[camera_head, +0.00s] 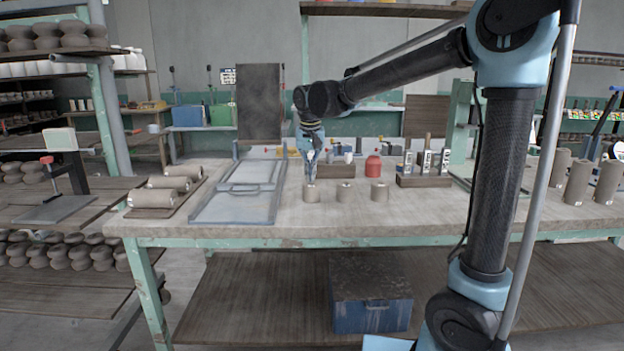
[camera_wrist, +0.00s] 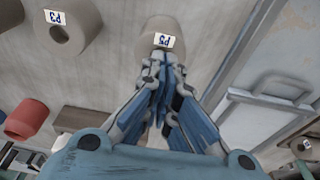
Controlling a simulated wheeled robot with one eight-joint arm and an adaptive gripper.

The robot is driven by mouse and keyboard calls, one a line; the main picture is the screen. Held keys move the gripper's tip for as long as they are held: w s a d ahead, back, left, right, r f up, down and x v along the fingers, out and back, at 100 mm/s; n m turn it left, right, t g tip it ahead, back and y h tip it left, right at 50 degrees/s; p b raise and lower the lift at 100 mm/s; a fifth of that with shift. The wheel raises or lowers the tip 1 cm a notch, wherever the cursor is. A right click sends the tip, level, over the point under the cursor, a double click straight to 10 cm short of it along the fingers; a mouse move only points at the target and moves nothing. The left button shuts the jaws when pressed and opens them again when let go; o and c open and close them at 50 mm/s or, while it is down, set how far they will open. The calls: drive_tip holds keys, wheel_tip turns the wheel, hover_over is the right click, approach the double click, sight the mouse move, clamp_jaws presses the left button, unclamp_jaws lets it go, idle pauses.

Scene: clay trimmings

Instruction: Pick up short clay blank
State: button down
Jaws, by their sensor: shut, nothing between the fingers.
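Several short clay blanks stand upright in a row near the front of the table: a left one (camera_head: 311,193), a middle one (camera_head: 345,193) and a right one (camera_head: 380,193). My gripper (camera_head: 310,177) points down directly over the left blank. In the wrist view, my gripper (camera_wrist: 161,68) has its fingers closed together with nothing between them. Its tips are beside a blank labelled P5 (camera_wrist: 178,28), partly covering it; whether they touch is unclear. Another blank, labelled P3 (camera_wrist: 78,22), stands to the left in that view.
Left of the blanks lies a flat metal frame with a handle (camera_head: 240,207), then a board with several lying clay cylinders (camera_head: 168,190). Behind stand a red jar (camera_head: 373,165) and a wooden holder (camera_head: 424,181). Tall clay cylinders (camera_head: 578,182) stand at right. Bare tabletop (camera_head: 440,212) lies between.

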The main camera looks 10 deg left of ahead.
drive_tip(key=shift+w+a, duration=0.25)
drive_tip(key=shift+w, duration=0.75)
drive_tip(key=shift+s+f, duration=0.2)
drive_tip(key=shift+f, duration=0.55)
drive_tip(key=shift+d, duration=0.1)
drive_tip(key=shift+s+f, duration=0.1)
drive_tip(key=s+d, duration=0.1)
drive_tip(key=s, duration=0.4)
drive_tip(key=s+d, duration=0.1)
drive_tip(key=s, duration=0.4)
drive_tip(key=s+d, duration=0.1)
drive_tip(key=s, duration=0.4)
drive_tip(key=shift+s+d, duration=0.25)
drive_tip(key=shift+d, duration=0.15)
